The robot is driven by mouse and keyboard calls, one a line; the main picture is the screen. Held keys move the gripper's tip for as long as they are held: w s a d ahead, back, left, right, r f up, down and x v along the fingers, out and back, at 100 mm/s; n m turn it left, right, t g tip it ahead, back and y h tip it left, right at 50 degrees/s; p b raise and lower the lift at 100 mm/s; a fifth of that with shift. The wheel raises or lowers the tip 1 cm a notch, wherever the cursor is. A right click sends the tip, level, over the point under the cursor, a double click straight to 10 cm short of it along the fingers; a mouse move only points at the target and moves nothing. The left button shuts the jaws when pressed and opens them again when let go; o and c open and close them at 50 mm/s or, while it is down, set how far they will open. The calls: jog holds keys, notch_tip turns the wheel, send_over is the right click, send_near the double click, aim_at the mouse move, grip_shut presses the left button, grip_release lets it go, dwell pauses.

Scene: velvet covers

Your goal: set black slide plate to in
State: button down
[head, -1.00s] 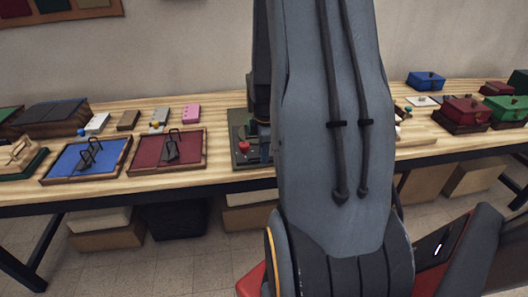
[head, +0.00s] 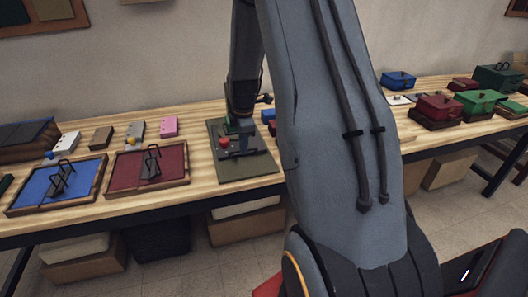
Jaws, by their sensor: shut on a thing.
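A dark olive board (head: 243,170) lies near the front edge of the table. On it are a red knob (head: 224,142) and a dark plate, which I take to be the black slide plate (head: 243,154). My gripper (head: 241,141) points down over the board, low at this plate, and is shut on it. The fingertips are small and dark against the plate, so the exact grip is hard to make out. My arm covers the area just right of the board.
Left of the board are a red tray (head: 178,177) and a blue tray (head: 35,198), each with a dark handled piece. A pink block (head: 169,127) stands behind. Red (head: 438,110) and green (head: 479,101) boxes stand far right.

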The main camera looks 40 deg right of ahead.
jog(key=shift+w+d, duration=0.2)
jog(key=shift+w, duration=0.2)
jog(key=c, duration=1.8)
grip_release()
jog(key=shift+c, duration=0.2)
notch_tip(320, 180, up, 8)
jog(key=s+b, duration=0.1)
jog(key=shift+s+a+f+b, duration=0.15)
jog(key=shift+s+a+b, duration=0.1)
jog(key=shift+b, duration=0.1)
